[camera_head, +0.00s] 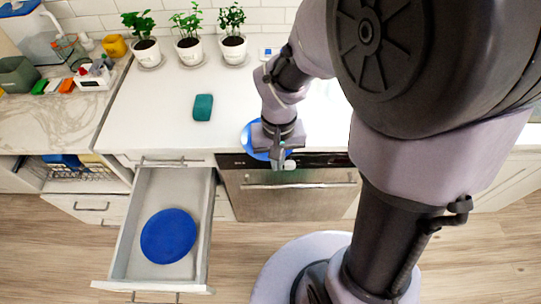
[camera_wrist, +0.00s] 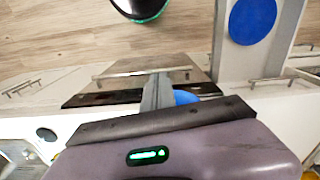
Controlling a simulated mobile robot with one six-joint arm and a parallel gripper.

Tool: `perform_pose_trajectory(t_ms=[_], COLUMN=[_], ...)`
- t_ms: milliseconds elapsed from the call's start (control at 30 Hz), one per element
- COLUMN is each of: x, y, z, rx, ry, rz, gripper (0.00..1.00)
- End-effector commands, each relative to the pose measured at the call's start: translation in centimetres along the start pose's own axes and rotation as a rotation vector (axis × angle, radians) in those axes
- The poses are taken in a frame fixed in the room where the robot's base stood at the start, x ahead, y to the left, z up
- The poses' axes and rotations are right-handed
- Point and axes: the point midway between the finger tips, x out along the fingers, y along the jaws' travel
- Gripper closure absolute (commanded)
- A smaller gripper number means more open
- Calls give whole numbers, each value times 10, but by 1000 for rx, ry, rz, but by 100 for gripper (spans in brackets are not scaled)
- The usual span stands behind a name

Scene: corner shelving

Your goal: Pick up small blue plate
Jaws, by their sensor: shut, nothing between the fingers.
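A round blue plate (camera_head: 168,236) lies flat in the open drawer; the wrist view shows it at the upper right (camera_wrist: 252,18). A second, brighter blue plate (camera_head: 247,137) is at the counter's front edge, mostly hidden behind my gripper. Part of it also shows in the wrist view (camera_wrist: 185,97). I cannot tell for sure which plate is the smaller. My gripper (camera_head: 281,163) is shut and empty, in front of the counter plate and above the dishwasher's top edge. In the wrist view its fingers (camera_wrist: 157,92) are together beside that plate.
The drawer (camera_head: 120,240) is pulled out at the left of the steel dishwasher (camera_head: 290,195). A teal sponge (camera_head: 203,107) and several potted plants (camera_head: 190,48) stand on the white counter (camera_head: 150,105). A dish rack (camera_head: 75,172) sits lower left. The wooden floor is clear.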

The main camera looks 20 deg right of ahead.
Motion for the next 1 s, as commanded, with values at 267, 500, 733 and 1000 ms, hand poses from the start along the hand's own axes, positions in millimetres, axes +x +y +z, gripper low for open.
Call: perform_pose_trajectory(t_ms=[267, 500, 733, 1000], x=[68, 77, 75, 75], y=[0, 0, 0, 0], z=[1, -28, -40, -41], rx=[0, 1, 1, 1], ry=[-4, 1, 0, -1], rz=[1, 0, 0, 0], gripper=[100, 100, 100, 100])
